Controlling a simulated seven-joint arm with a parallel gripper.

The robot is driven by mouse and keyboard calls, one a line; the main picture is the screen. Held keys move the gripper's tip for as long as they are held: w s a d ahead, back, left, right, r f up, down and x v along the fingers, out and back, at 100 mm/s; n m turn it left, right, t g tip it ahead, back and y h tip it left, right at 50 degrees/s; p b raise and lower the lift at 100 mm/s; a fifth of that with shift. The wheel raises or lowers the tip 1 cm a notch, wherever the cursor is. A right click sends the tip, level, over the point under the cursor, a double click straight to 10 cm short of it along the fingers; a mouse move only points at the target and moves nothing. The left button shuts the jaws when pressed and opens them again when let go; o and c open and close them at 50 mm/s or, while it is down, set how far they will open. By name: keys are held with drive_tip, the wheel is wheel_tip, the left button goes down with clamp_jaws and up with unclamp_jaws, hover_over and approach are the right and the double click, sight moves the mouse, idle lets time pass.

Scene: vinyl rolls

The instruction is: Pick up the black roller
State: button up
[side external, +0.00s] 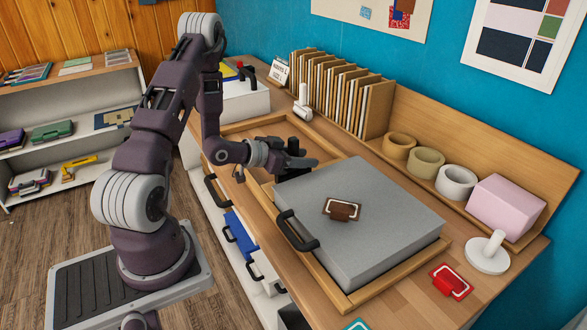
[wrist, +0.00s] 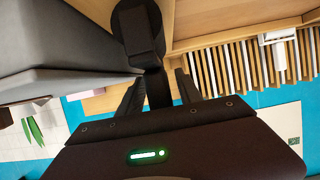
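The black roller shows in the wrist view (wrist: 140,32), its wide head at the top and its handle running down between the two fingers of my gripper (wrist: 160,92). A narrow gap shows between the handle and the right finger; the left finger is very close to the handle, and I cannot tell if they touch. In the side view my gripper (side external: 302,165) is low at the far left corner of the grey slab, with the black roller (side external: 293,146) at its fingers, partly hidden.
A big grey slab (side external: 365,205) with black handles sits in a wooden frame beside my gripper, a brown stamp (side external: 342,209) on it. A white roller (side external: 302,104) stands behind, near upright boards (side external: 340,90). Tape rolls (side external: 425,161) and a pink block (side external: 505,207) line the back right.

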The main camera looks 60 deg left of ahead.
clamp_jaws()
drive_tip(key=shift+r, duration=0.1)
wheel_tip(320, 180, up, 10)
idle(0.3)
drive_tip(key=c, duration=0.6)
unclamp_jaws()
clamp_jaws()
